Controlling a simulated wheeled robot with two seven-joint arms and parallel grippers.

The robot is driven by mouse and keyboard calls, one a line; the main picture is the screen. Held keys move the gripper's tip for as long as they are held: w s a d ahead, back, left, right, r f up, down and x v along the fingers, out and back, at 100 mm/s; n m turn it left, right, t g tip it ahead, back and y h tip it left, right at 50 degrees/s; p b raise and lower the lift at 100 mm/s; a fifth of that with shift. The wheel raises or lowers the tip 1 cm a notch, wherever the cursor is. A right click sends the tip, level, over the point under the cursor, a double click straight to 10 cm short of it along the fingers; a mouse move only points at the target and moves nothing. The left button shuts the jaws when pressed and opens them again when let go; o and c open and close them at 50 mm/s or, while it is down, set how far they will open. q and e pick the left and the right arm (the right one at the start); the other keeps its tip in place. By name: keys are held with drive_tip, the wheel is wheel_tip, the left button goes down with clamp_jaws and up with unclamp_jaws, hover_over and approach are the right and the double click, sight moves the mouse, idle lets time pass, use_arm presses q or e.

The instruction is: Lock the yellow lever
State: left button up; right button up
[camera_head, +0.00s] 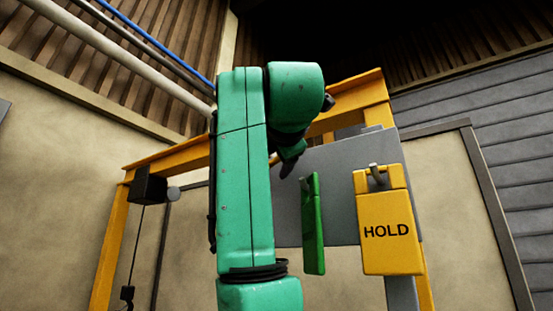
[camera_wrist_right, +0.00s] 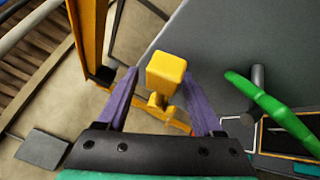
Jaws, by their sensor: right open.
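The yellow lever (camera_wrist_right: 167,70) shows in the right wrist view as a blocky yellow knob on a narrower yellow stem, in front of the grey panel (camera_wrist_right: 225,40). My right gripper (camera_wrist_right: 161,76) is open, with one purple finger on each side of the knob in the picture. I cannot tell whether either finger touches it. In the head view my green right arm hides the lever and most of the gripper. My left gripper is not in view.
A green tag (camera_head: 313,223) hangs on the grey panel (camera_head: 341,190), right of my arm. A yellow HOLD tag (camera_head: 389,232) hangs farther right. A yellow frame (camera_head: 113,235) surrounds the panel. A black box (camera_head: 149,186) with a cable hangs at left.

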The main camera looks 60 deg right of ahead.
drive_tip(key=b+v, duration=0.2)
drive_tip(key=v, duration=1.2)
drive_tip(key=shift+s, duration=0.15)
